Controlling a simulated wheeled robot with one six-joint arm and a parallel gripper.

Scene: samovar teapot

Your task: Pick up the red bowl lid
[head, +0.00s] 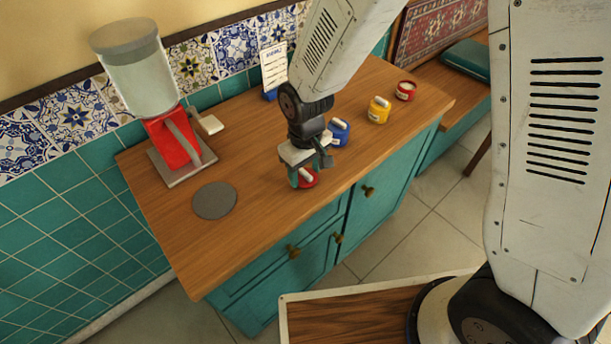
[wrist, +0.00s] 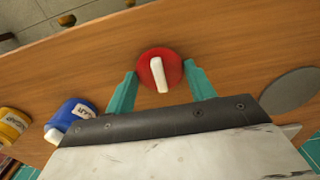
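The red bowl lid (head: 308,181) lies on the wooden counter, apart from any bowl, and is partly hidden by my gripper in the head view. In the wrist view the red bowl lid (wrist: 173,62) shows as a round red disc with a white bar handle. My gripper (head: 309,172) is just over it, pointing down. In the wrist view the two teal fingers of my gripper (wrist: 160,69) are apart, one on each side of the lid, with nothing held between them. The red bowl (head: 405,91) stands uncovered near the counter's far right end.
A blue bowl (head: 338,134) and a yellow bowl (head: 378,111), both with white-handled lids, stand between the lid and the red bowl. A grey disc (head: 215,201) lies left of my gripper. A red-bodied dispenser (head: 171,139) and a small sign (head: 274,67) stand near the tiled wall.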

